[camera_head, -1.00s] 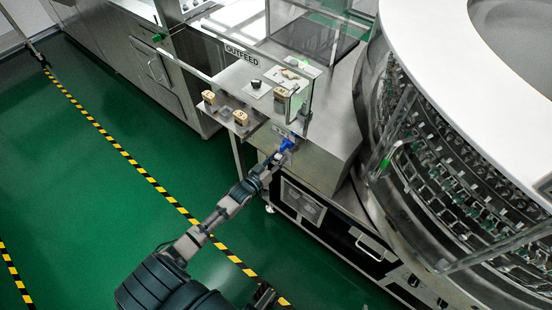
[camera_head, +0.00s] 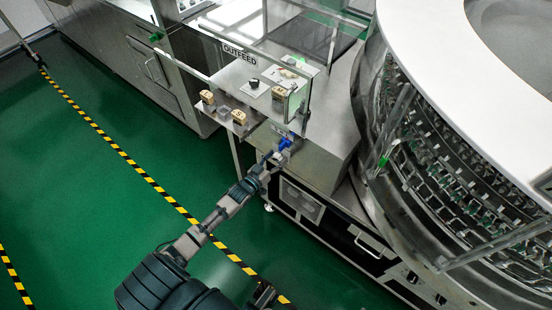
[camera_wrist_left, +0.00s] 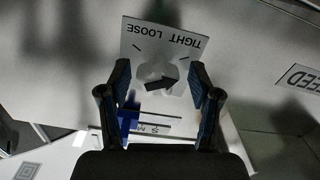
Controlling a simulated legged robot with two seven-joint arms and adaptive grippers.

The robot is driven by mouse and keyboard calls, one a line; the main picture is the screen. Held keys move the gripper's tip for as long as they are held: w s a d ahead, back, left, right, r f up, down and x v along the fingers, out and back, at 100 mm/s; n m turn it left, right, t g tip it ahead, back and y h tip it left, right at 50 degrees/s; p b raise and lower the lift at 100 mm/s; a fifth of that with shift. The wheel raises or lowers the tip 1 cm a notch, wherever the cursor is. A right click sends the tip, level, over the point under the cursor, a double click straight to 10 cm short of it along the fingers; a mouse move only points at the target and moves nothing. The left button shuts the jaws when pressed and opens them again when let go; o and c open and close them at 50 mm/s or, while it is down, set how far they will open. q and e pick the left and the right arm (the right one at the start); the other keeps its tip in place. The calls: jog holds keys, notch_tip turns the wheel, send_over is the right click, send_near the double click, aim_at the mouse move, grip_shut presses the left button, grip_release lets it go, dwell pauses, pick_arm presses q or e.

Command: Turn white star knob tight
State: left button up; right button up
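In the head view the left gripper (camera_head: 274,160) is at the machine's front panel, just below a blue handle (camera_head: 284,144). The knob is too small or hidden there.
A blue part (camera_wrist_left: 128,120) and a label strip (camera_wrist_left: 158,128) lie close to the left finger in the wrist view. The outfeed shelf (camera_head: 222,125) with small boxes is above the arm. The round washer (camera_head: 450,160) stands to the right. Green floor is open at left.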

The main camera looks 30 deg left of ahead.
pick_arm(q)
jog(key=s+a, duration=0.1)
jog(key=s, duration=1.1)
